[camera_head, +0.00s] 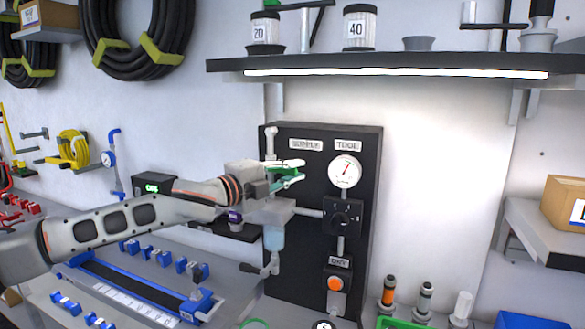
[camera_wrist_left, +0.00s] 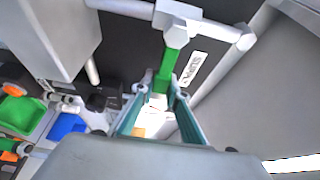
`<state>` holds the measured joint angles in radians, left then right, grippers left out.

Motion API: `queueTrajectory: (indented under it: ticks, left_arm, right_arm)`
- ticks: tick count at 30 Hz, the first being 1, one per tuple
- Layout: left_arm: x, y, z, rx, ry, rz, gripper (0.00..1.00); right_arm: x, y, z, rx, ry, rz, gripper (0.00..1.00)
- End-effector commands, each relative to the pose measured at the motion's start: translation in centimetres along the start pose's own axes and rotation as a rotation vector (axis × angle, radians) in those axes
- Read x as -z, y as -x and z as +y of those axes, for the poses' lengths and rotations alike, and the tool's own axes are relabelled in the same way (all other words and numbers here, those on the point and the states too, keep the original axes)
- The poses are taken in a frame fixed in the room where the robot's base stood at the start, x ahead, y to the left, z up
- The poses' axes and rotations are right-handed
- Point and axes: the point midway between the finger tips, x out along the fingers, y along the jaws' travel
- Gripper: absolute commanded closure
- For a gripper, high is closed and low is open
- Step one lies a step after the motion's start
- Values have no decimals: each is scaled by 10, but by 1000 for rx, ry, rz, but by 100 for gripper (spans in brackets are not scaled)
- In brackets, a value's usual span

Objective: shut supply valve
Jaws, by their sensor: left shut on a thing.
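The supply valve has a green lever (camera_wrist_left: 166,72) and a pale body (camera_wrist_left: 177,28) on a pipe. In the wrist view the lever runs from the body down between the fingers of my left gripper (camera_wrist_left: 160,108). The gripper is shut on the lever. In the head view my left gripper (camera_head: 286,176) is at the upper left of the black panel (camera_head: 300,235), below the SUPPLY label (camera_head: 305,144). The gripper partly hides the valve there. The SUPPLY label also shows in the wrist view (camera_wrist_left: 194,68). My right gripper is not in view.
A round gauge (camera_head: 344,171) and a dark knob block (camera_head: 342,217) are right of my gripper. A clear bowl (camera_head: 274,238) hangs below it. A lit shelf (camera_head: 390,65) crosses above. A blue tray (camera_head: 135,288) and several small blocks lie on the bench.

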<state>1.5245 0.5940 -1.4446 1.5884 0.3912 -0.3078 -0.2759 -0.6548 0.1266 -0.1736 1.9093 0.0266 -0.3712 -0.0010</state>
Motion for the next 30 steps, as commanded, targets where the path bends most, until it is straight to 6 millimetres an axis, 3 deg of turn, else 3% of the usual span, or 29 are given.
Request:
queueTrajectory:
  ticks: [17, 18, 19, 30]
  left_arm:
    - [0, 0, 4, -13, -29, 0, 100]
    - [0, 0, 4, -13, -29, 0, 76]
    - [0, 0, 4, -13, -28, 0, 68]
    - [0, 1, 3, -11, -27, 1, 68]
  right_arm:
    - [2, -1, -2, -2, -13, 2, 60]
    - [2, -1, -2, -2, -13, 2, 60]
    - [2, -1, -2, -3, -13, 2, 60]
    - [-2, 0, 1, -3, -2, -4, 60]
